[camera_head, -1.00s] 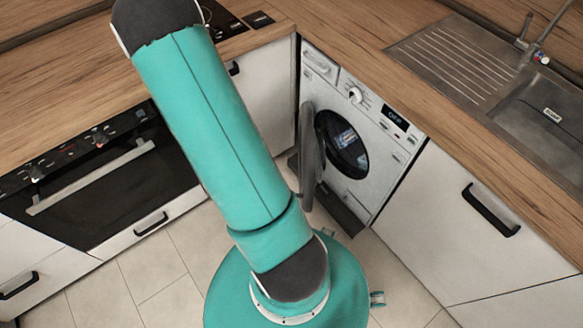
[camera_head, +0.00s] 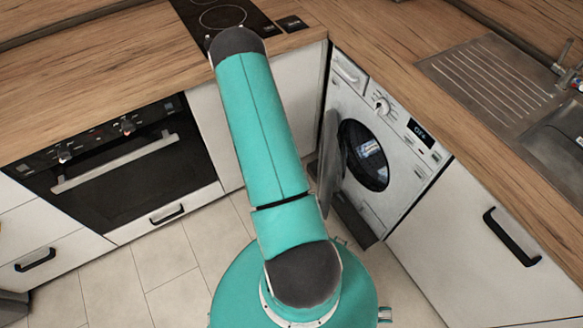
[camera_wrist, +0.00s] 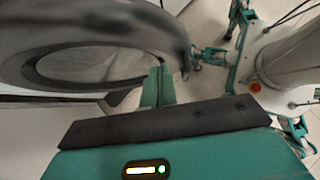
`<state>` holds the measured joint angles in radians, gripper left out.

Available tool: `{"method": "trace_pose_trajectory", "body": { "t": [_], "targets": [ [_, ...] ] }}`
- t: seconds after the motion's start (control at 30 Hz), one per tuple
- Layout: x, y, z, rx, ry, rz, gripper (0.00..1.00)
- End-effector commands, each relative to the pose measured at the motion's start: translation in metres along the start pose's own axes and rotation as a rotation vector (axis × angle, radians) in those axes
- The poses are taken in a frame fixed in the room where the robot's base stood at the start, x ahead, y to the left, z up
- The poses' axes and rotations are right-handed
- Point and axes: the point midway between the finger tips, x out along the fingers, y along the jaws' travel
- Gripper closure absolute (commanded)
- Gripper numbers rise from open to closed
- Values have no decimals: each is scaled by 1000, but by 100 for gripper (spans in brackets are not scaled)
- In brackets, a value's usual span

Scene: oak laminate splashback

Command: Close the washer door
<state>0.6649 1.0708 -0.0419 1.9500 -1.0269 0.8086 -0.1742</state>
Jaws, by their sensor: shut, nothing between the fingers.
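The white washer (camera_head: 408,180) is built in under the counter, right of centre in the head view. Its dark round opening (camera_head: 363,155) is uncovered. The grey washer door (camera_head: 330,165) stands open, swung out on the left side of the opening and seen nearly edge-on. In the wrist view a large grey rounded panel with an oval ring, apparently the door (camera_wrist: 120,28), fills the upper left. My gripper (camera_wrist: 160,72) has its teal fingers together and empty, close to the door's lower edge. I cannot tell whether they touch it. The gripper is hidden in the head view.
An oven (camera_head: 125,165) is on the left. A white cabinet (camera_head: 470,240) with a black handle is right of the washer. A sink (camera_head: 555,140) and hob (camera_head: 225,18) are in the wooden worktop (camera_head: 400,40). Tiled floor (camera_head: 170,280) is open at the lower left.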

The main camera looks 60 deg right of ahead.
Motion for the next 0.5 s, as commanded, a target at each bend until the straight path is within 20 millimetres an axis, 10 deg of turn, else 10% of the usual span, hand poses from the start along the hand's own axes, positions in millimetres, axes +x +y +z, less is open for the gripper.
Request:
{"method": "trace_pose_trajectory", "body": {
  "t": [0.5],
  "targets": [
    [29, 0, 29, 0, 0, 1, 100]
  ]
}}
